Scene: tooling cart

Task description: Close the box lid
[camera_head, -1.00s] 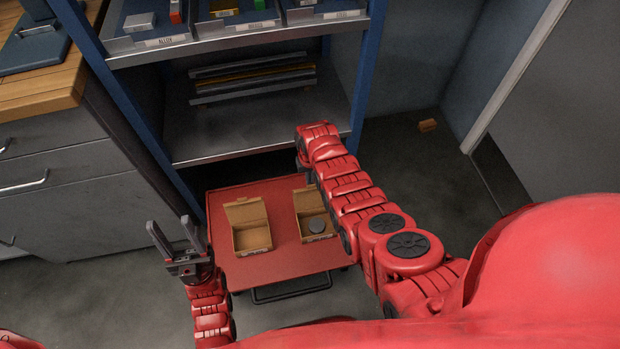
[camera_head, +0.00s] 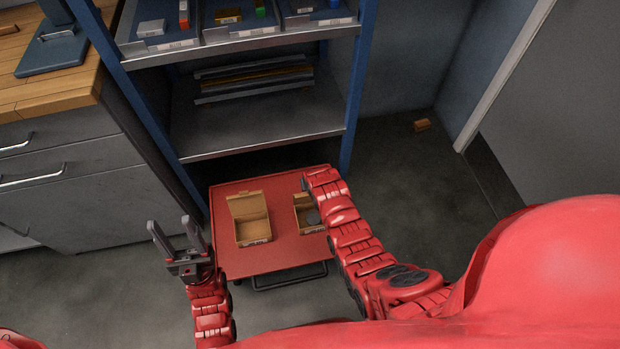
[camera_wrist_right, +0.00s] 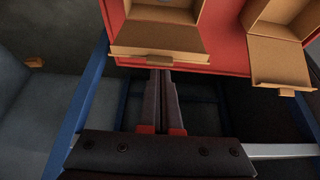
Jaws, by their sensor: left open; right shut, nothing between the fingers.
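Two open cardboard boxes stand on a red cart top (camera_head: 275,257). The left box (camera_head: 240,232) has its lid raised at the back and looks empty. The right box (camera_head: 300,226) holds a grey disc (camera_head: 313,217); my right arm hides part of it and its lid. In the wrist view this box's open lid (camera_wrist_right: 160,37) ends in a small tab. My right gripper (camera_wrist_right: 161,74) is shut and empty, its tips close to that lid edge; contact cannot be told. My left gripper (camera_head: 175,226) is open and empty, left of the cart.
A blue-framed shelf (camera_head: 260,130) stands behind the cart, with trays of parts on top and bars lower down. A grey drawer cabinet (camera_head: 90,190) with a wooden top is at left. A small brown block (camera_head: 422,125) lies on the otherwise clear floor at right.

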